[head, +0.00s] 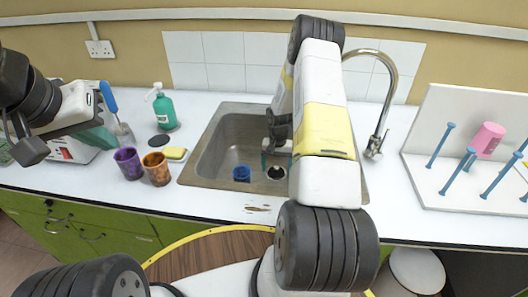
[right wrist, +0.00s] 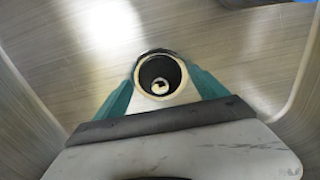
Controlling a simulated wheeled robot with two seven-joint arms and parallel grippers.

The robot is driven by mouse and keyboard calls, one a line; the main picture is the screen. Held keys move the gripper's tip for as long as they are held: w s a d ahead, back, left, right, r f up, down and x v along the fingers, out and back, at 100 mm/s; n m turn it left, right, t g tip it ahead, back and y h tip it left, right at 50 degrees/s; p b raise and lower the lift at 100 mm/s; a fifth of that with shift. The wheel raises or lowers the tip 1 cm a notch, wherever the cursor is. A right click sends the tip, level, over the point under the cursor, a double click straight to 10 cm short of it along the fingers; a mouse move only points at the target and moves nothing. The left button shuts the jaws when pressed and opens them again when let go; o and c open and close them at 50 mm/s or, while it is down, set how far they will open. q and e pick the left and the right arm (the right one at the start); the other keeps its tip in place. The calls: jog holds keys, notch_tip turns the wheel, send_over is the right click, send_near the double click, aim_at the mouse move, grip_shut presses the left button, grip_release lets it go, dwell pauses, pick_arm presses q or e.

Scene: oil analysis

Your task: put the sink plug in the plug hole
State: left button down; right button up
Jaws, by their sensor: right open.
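The plug hole (head: 276,172) is a round opening in the floor of the grey sink (head: 212,165). In the right wrist view it is a dark ring (right wrist: 160,75) with a pale rim and a small pale centre. I cannot tell whether a plug is in it. My right gripper (head: 277,160) reaches down into the sink, its teal fingers open on either side of the ring. A flat black disc (head: 159,141), possibly the sink plug, lies on the counter left of the sink.
The tap (head: 385,105) and a peg rack (head: 440,185) are right.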

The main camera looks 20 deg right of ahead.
notch_tip(320, 180, up, 12)
notch_tip(320, 180, up, 12)
jog(key=n+t, duration=0.1)
send_over(276, 167)
jog(key=s+a, duration=0.2)
jog(key=a, duration=0.1)
jog(key=s+a+r+n+t, duration=0.1)
jog(key=s+a+r, duration=0.15)
jog(key=r, duration=0.25)
jog(key=s+a+r+n+t, duration=0.1)
jog(key=s+a+r, duration=0.1)
jog(key=s+r, duration=0.3)
jog(key=s+a+r+n+t+y, duration=0.1)
jog(key=s+a+r, duration=0.2)
jog(key=s, duration=0.6)
jog(key=s+a+r+n+t+y, duration=0.1)
jog(key=s+a+r+t, duration=0.1)
jog(key=s+a+r, duration=0.2)
jog(key=s+r, duration=0.3)
jog(key=s, duration=0.2)
jog(key=shift+n, duration=0.4)
jog(key=shift+a, duration=0.1)
